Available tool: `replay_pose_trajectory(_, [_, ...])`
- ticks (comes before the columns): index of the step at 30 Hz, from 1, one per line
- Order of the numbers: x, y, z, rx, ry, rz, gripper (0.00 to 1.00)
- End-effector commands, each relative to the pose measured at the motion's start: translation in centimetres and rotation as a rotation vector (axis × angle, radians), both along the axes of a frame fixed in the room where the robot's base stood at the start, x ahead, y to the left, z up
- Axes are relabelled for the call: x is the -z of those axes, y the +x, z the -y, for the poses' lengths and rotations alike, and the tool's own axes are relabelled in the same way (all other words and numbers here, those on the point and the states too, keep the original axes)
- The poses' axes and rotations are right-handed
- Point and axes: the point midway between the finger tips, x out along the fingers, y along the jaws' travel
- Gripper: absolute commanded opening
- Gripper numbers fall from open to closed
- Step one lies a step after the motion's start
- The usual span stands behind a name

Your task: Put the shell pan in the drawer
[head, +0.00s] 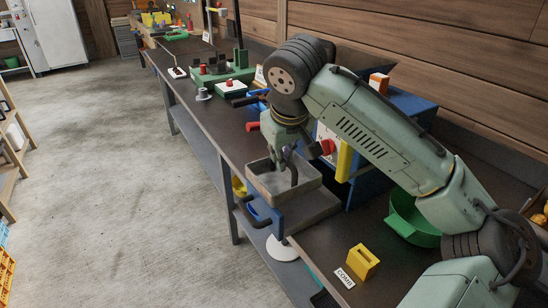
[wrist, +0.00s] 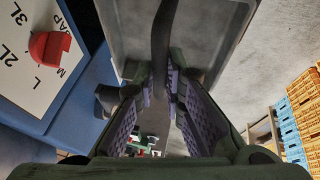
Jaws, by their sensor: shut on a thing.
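The shell pan (head: 268,184) is a shallow grey square tray with a dark upright handle. My gripper (head: 288,152) is above it in the head view, shut on the handle. In the wrist view the dark handle (wrist: 162,50) runs between the fingers of my gripper (wrist: 160,88), and the pan's grey side (wrist: 215,40) fills the top. A grey drawer (head: 315,212) with a blue front handle (head: 262,213) stands pulled out below the pan. The pan is over the drawer; I cannot tell whether it touches it. The drawer's inside is mostly hidden.
A blue cabinet (head: 418,105) with a white lettered panel (wrist: 30,60) and red knob (wrist: 48,48) stands beside the pan. The floor (head: 110,170) at left is clear.

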Motion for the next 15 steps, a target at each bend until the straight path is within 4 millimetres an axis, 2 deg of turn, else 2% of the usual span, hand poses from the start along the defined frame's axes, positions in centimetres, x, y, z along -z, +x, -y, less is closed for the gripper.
replay_pose_trajectory(12, [0.8,1.9,2.7,0.002,0.000,0.000,0.00])
replay_pose_trajectory(15, [1.8,2.0,2.7,-0.001,0.001,0.000,0.00])
